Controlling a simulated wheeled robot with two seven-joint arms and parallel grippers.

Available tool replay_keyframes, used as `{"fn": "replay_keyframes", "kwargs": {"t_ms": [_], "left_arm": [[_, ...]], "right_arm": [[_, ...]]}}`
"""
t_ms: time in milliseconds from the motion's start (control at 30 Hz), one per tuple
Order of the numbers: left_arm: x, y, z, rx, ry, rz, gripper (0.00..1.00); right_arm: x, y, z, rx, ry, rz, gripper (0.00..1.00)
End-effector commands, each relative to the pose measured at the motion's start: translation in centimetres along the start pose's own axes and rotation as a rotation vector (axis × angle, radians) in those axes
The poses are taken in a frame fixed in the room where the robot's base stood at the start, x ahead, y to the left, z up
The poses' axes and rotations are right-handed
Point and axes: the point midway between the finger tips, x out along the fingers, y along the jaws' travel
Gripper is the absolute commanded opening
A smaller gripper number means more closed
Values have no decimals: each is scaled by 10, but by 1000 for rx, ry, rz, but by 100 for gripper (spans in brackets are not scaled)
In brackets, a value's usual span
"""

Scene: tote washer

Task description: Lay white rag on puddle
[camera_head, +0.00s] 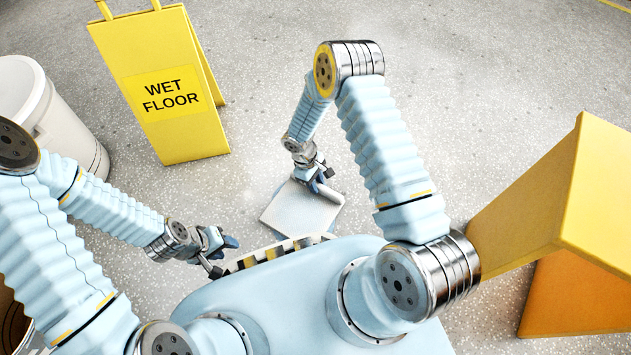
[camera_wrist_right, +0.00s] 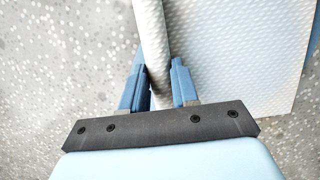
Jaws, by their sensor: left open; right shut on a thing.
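The white rag (camera_head: 298,210) is a pale, roughly square cloth low over or on the floor in front of my base; I cannot tell if it touches the floor. My right gripper (camera_head: 318,180) is shut on its far edge. In the right wrist view, a fold of the dimpled rag (camera_wrist_right: 245,60) stands between the blue fingers of my right gripper (camera_wrist_right: 158,85). My left gripper (camera_head: 224,254) is open and empty, left of the rag, close to my base.
A yellow wet floor sign (camera_head: 165,85) stands at the back left, beside a white bucket (camera_head: 50,110). A second yellow sign-like board (camera_head: 545,200), with an orange part below, stands at the right. The speckled floor (camera_head: 480,70) is clear at the back right.

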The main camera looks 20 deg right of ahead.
Motion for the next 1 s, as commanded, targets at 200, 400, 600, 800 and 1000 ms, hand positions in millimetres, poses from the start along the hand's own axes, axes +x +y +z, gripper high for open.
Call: {"fn": "replay_keyframes", "kwargs": {"t_ms": [200,400,600,800,1000], "left_arm": [[1,0,0,0,0,0,43],[1,0,0,0,0,0,43],[-5,2,0,0,-1,0,43],[-15,6,0,1,-3,0,43],[-22,8,1,1,-5,0,43]], "right_arm": [[1,0,0,0,0,0,55],[1,0,0,0,0,0,55],[-13,0,0,1,2,1,55],[-59,0,1,0,3,1,55],[-101,0,0,-1,2,1,55]]}}
